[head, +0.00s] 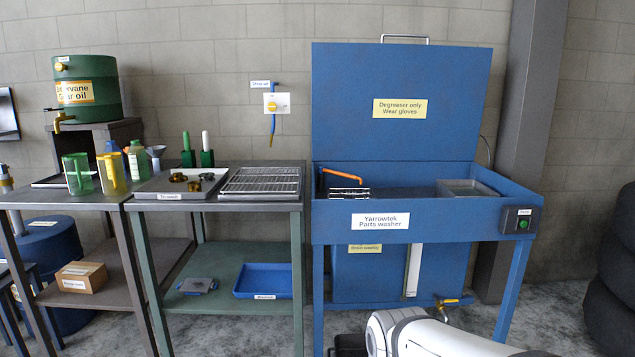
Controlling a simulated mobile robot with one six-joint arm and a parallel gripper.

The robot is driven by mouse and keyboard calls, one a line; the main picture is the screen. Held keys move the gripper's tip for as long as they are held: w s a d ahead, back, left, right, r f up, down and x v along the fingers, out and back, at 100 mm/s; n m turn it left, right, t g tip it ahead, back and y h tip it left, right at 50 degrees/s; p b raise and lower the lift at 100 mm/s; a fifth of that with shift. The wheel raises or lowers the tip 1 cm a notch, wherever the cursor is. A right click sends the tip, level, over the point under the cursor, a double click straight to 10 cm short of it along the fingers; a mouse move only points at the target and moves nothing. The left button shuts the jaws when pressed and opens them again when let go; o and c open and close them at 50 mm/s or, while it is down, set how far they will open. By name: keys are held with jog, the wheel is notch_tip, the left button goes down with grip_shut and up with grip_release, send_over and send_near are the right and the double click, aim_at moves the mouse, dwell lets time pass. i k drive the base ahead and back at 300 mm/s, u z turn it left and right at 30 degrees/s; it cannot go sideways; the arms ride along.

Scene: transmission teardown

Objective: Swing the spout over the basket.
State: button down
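The orange spout (345,174) rises at the left end of the blue parts washer (450,222) and its arm points right, tip turned down. A small dark-and-light striped thing (349,193) lies just below it. A grey rectangular container (467,188), which may be the basket, sits at the right end of the washer, well apart from the spout. Its inside is mostly hidden by the low viewing angle. My white arm (430,335) shows at the bottom, in front of the washer. My gripper is not in view.
The washer's blue lid (400,105) stands open behind the basin. A pump switch box (521,220) is on the front right. A drain valve (446,304) sticks out low, near my arm. A bench with a wire rack (262,182) stands close on the left.

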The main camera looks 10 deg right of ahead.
aim_at(321, 169)
jog(key=z, duration=0.4)
jog(key=i, duration=1.75)
jog(key=u, duration=0.2)
